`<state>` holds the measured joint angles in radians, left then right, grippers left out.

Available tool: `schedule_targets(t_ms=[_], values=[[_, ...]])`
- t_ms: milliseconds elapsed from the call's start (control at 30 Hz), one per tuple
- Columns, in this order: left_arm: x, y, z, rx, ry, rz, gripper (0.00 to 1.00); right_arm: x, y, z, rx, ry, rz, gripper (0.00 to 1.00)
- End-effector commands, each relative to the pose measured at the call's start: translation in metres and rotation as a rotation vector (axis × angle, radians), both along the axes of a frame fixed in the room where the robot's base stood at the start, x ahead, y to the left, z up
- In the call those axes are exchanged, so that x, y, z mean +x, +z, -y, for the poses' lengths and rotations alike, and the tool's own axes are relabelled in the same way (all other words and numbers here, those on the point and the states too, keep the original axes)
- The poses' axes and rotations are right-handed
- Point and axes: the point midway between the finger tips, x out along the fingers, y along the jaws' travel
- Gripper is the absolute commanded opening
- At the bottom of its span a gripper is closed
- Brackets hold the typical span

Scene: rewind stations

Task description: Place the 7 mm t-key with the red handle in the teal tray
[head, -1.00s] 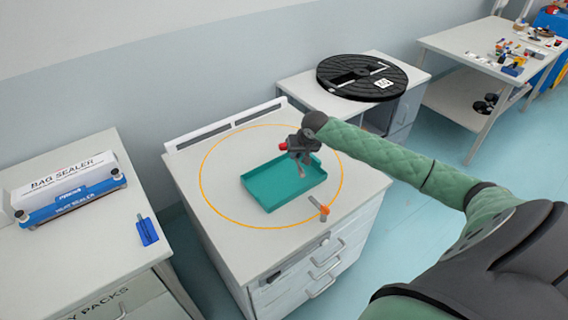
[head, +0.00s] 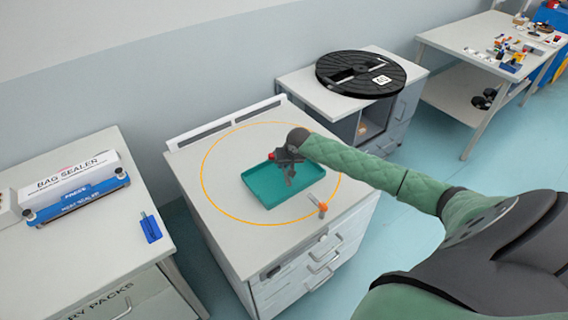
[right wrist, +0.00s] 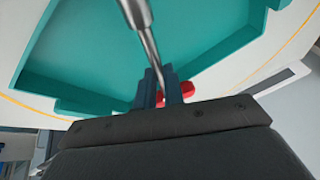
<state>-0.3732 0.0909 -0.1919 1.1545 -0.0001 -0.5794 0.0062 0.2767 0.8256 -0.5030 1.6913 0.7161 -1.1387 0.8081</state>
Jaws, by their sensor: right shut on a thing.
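The teal tray (head: 258,195) lies on the middle cabinet top, inside an orange ring. It also fills much of the right wrist view (right wrist: 90,100). My right gripper (head: 289,176) is over the tray's right part. It is shut on the t-key with the red handle; the red handle (head: 247,156) shows just left of the jaws. In the right wrist view the red handle (right wrist: 183,91) shows behind the fingers (right wrist: 160,88), with a metal shaft (right wrist: 145,40) running up the picture. I cannot read the size mark. My left gripper is not in view.
An orange-handled tool (head: 322,207) stands or lies right of the tray near the cabinet's front edge. A bag sealer (head: 75,195) and a blue item (head: 151,228) are on the left table. A black reel (head: 360,75) lies on the back cabinet. The tray floor looks empty.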

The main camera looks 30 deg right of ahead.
Motion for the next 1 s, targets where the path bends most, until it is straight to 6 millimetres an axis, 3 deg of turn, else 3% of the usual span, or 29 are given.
schedule_targets(t_ms=[500,533,600,633,1000], values=[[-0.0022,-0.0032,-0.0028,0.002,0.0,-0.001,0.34,0.0002,-0.0087,0.0003,0.0,-0.001,0.0,0.0],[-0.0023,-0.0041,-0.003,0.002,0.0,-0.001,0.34,0.0,-0.0088,0.0003,0.0,-0.001,0.0,0.16],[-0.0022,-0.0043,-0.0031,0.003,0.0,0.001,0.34,0.0,-0.0087,0.0002,0.0,-0.001,0.0,0.3],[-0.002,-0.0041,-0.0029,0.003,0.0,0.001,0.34,0.0,-0.0087,0.0002,0.0,-0.001,0.0,0.32],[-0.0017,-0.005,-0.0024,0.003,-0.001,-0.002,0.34,0.0004,-0.0036,0.0003,-0.001,0.001,0.001,0.32]])
